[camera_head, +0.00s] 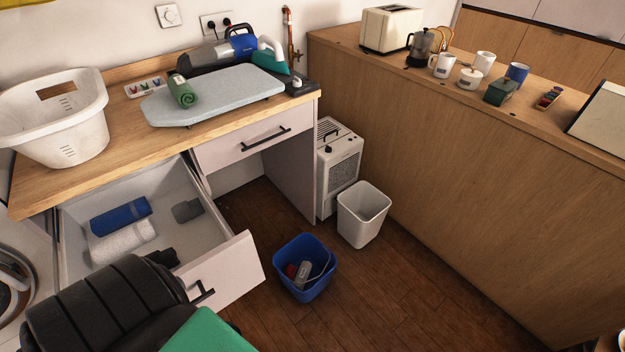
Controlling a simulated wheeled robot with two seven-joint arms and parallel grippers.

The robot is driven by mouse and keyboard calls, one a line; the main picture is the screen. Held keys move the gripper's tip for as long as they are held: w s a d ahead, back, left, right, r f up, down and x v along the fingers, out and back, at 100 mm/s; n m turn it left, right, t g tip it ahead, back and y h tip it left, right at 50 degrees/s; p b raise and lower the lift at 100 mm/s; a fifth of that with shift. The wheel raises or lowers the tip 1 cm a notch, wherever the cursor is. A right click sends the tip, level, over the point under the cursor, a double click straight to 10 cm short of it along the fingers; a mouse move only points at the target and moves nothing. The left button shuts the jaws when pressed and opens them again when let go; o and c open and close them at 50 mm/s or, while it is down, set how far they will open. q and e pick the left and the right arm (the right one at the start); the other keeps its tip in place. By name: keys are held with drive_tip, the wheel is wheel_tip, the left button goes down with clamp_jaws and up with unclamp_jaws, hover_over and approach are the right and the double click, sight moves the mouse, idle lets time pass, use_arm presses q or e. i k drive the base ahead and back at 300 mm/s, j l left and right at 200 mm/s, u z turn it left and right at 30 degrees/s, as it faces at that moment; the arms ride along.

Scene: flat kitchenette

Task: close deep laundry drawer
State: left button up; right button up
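The deep laundry drawer (243,262) is pulled well out from under the wooden counter at the left. Its pale front carries a black bar handle (203,292). Inside lie a blue rolled towel (121,215), a white rolled towel (122,242) and a small grey item (187,211). My black ribbed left arm comes in at the lower left and covers the drawer's near corner. A dark part that looks like my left gripper (163,257) shows just past it, over the drawer; its fingers cannot be made out. My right gripper is not in view.
A blue bin (305,268) with items in it stands on the floor right of the drawer front. A white bin (363,214) and a white heater (338,168) stand behind it. A shut upper drawer (245,142) is beside the open one. Floor at lower middle is clear.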

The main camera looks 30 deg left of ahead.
sight(217, 266)
drive_tip(key=u, duration=2.4)
